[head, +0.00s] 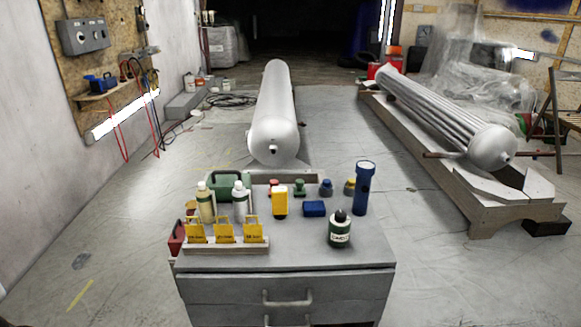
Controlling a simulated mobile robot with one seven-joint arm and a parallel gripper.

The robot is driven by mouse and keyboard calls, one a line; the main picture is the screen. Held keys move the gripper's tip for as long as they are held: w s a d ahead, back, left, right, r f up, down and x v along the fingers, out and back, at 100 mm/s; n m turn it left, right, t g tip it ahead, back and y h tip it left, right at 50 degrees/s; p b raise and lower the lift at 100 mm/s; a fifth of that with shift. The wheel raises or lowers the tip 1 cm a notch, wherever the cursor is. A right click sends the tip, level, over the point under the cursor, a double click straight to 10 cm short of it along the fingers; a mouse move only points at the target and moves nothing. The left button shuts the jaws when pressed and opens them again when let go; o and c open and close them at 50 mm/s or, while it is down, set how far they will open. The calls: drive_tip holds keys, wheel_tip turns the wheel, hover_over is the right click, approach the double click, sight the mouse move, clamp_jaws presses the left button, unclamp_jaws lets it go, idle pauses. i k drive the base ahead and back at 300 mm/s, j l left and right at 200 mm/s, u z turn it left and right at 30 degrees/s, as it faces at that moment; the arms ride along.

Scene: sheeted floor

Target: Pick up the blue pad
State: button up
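The blue pad (314,208) appears as a small, dark blue, box-like piece lying flat on the grey top of a drawer cabinet (300,250). It is right of a yellow and white upright item (280,201) and left of a dark blue cylinder (362,190). Nothing covers it from this view. My gripper is not in view.
A dark bottle with a white label (340,232) stands in front of the pad. Stamp-like pieces, one blue-grey (326,188), stand behind it. Two bottles (206,203) and a rack of yellow cards (225,242) stand left.

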sight(310, 209)
drive_tip(key=i+l+z, duration=0.25)
drive_tip(key=i, duration=0.2)
drive_tip(key=i+z, duration=0.3)
drive_tip(key=i, duration=0.15)
